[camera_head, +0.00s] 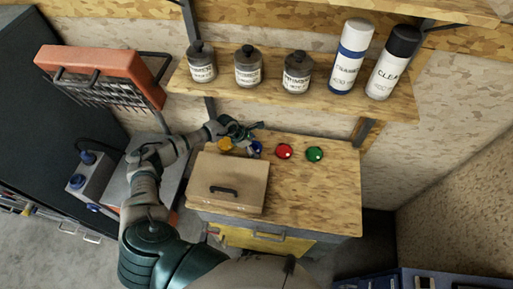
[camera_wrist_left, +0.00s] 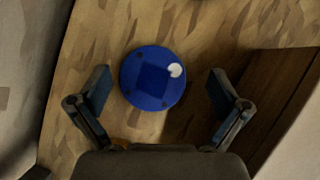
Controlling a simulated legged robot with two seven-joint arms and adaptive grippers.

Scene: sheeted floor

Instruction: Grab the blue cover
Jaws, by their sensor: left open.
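The blue cover (camera_head: 256,149) lies on the wooden worktop, partly hidden by my left gripper (camera_head: 243,134) in the head view. In the left wrist view the blue cover (camera_wrist_left: 148,82) is a round blue disc with a small white spot. It lies between and slightly beyond the two spread fingers of my left gripper (camera_wrist_left: 159,76), with clear gaps on both sides. The left gripper is open and empty above the worktop. My right gripper is not in view.
A yellow cover (camera_head: 225,145) lies left of the blue one; red (camera_head: 284,151) and green (camera_head: 315,154) covers lie to its right. A wooden box (camera_head: 230,176) with a dark handle stands in front. Bottles line the shelf (camera_head: 270,89) above. The worktop's right side (camera_head: 325,195) is clear.

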